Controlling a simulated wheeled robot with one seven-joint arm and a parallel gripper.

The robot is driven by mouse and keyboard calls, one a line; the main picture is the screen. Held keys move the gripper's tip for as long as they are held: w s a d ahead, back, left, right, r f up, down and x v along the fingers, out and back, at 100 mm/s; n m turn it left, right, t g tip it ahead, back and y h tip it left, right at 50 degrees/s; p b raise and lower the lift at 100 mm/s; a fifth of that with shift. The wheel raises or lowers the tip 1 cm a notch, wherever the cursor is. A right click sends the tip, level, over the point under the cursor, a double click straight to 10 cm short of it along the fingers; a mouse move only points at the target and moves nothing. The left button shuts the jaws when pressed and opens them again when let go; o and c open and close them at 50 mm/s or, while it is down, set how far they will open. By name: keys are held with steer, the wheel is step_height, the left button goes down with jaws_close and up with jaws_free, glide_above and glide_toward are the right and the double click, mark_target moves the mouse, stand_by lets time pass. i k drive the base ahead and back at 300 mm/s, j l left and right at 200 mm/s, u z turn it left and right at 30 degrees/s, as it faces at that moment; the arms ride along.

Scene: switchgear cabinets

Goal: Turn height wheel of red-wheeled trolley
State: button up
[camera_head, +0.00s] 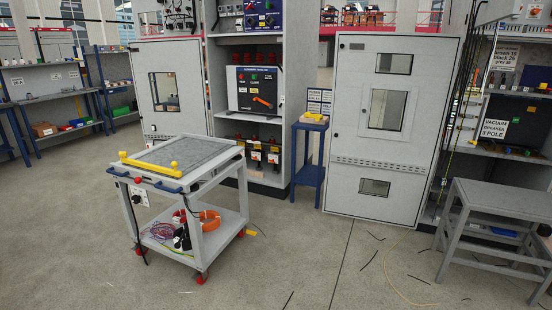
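A grey trolley (212,178) with red castor wheels (200,279) stands on the floor left of centre. Its top carries a yellow bar (150,168) and a yellow knob along the front edge, above blue handles (165,187). A small white plate with a dark round knob (138,198) is on its front left side, near a red button; I cannot tell whether this knob is the height wheel. The lower shelf holds an orange coil (209,220) and several cables. My gripper is not in view.
An open switchgear cabinet (293,90) stands behind the trolley, between two grey doors (392,125). A blue stand (309,165) is right of the trolley and a grey bench (495,200) is at far right. Floor in front is mostly clear, with scattered cable pieces.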

mark_target(136, 199)
steer(key=i, duration=1.85)
steer(key=i+u, duration=0.1)
steer(key=i, duration=0.8)
steer(key=i+l, duration=0.15)
steer(key=i, duration=0.8)
steer(key=i+l+u, duration=0.1)
steer(key=i, duration=0.8)
steer(key=u, duration=2.1)
steer(key=z, duration=0.25)
steer(key=i+j+z, duration=0.1)
steer(key=j+z, duration=0.15)
steer(key=i+j+z, duration=0.1)
steer(key=j+z, duration=0.4)
steer(key=i+j+z, duration=0.1)
steer(key=j+z, duration=0.15)
steer(key=j, duration=0.9)
steer(key=j+z, duration=0.25)
steer(key=j, duration=0.85)
